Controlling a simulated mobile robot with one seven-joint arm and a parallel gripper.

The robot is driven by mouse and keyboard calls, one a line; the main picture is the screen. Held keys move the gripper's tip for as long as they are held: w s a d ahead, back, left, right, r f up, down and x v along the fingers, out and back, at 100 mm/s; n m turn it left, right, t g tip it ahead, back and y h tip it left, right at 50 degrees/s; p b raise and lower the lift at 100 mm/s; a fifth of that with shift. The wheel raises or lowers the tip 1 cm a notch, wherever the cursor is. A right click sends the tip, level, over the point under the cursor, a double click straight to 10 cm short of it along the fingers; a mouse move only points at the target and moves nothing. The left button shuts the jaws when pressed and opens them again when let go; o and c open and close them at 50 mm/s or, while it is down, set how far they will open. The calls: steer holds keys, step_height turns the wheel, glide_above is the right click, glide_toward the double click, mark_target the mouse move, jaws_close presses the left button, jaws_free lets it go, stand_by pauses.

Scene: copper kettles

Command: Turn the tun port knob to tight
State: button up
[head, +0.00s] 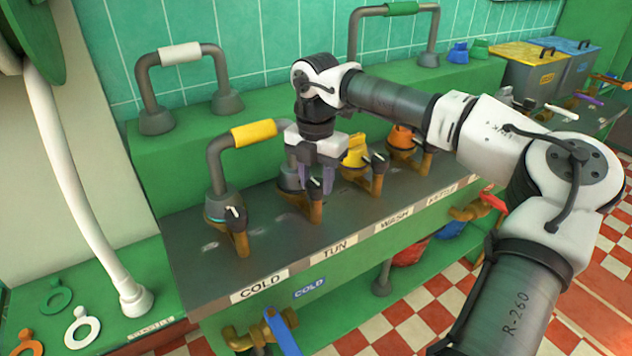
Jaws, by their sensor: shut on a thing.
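The grey panel (190,275) carries a row of ports with labels COLD, TUN, WASH and a further one. The tun port (312,212) stands behind the TUN label (335,249), with a brass outlet at its front. Its dark knob (312,186) is mostly hidden by my gripper. My gripper (322,180) points down over the tun port, its fingers shut on the knob. The knob's pointer and any tight mark cannot be made out.
A pipe with a yellow sleeve (254,132) rises from the cold port (226,212) on the left. The wash port's yellow fitting (356,152) and an orange fitting (400,138) stand close on the right. A white-sleeved pipe (180,54) is behind.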

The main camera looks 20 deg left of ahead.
mark_target(316, 183)
steer(key=shift+r+m, duration=0.1)
steer(key=shift+m, duration=0.2)
steer(key=o, duration=1)
step_height(316, 183, up, 14)
steer(key=shift+f, duration=0.2)
stand_by(0.4)
